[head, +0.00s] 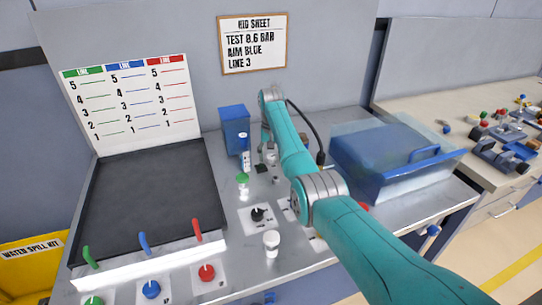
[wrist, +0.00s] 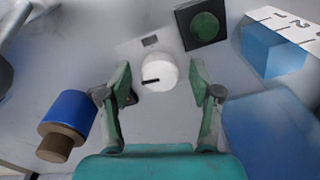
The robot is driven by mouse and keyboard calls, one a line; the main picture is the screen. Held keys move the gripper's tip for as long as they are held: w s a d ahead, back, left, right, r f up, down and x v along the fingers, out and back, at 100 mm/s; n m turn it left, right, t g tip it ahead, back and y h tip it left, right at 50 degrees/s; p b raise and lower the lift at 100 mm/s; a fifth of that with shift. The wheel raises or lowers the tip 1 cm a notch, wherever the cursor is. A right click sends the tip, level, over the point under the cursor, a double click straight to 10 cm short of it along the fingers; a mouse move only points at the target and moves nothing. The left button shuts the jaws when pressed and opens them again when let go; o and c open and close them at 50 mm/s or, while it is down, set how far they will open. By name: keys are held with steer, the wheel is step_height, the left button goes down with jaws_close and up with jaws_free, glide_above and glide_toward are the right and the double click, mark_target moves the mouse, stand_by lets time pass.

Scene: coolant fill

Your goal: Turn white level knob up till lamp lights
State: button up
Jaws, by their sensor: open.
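The white level knob (wrist: 155,72) is in the upper middle of the wrist view, with its black pointer mark toward the left. My gripper (wrist: 159,68) is open, one finger on each side of the knob. I cannot tell whether either finger touches it. A round green lamp (wrist: 205,27) in a dark square mount sits just beyond the knob and looks dull, not glowing. In the head view my gripper (head: 268,152) is low over the bench near the back wall, small and partly hidden; the knob cannot be made out there.
A blue block with a number scale (wrist: 275,50) stands right of the lamp. A blue and brown cylinder (wrist: 66,122) is at the left. The head view shows a black knob (head: 258,214), a white capped part (head: 271,242), a blue lidded box (head: 385,160) and a dark panel (head: 150,200).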

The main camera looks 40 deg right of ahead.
steer(key=c, duration=1.1)
steer(key=shift+c, duration=0.2)
steer(key=shift+m, duration=2.8)
steer(key=o, duration=1.1)
steer(key=shift+o, duration=0.2)
